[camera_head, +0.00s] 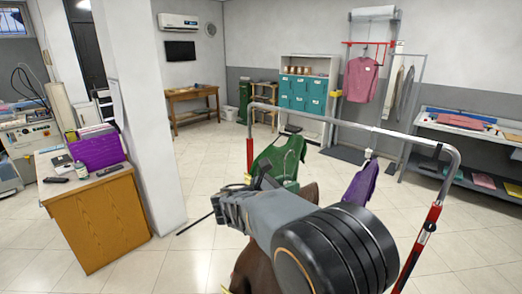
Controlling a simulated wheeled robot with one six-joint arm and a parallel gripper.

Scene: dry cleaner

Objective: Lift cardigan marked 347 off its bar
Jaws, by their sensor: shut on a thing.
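My gripper (258,180) is at the far end of my grey arm, left of the rack's middle. It is shut, it seems on the brown garment (258,268), which hangs behind and below my arm; the grip itself is hidden. A green garment (282,160) hangs from the bar (340,122) just beyond my gripper. A purple garment (361,186) hangs further right on the same bar. I cannot read the number 347 on any tag, so I cannot tell which is the marked cardigan.
The rack has red-and-grey posts (420,240). A white pillar (140,110) and a wooden counter (98,220) stand left. A pink top (361,80) hangs at the back beside shelves with teal boxes (301,92). A shelf table (460,135) stands right. Tiled floor is open at left.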

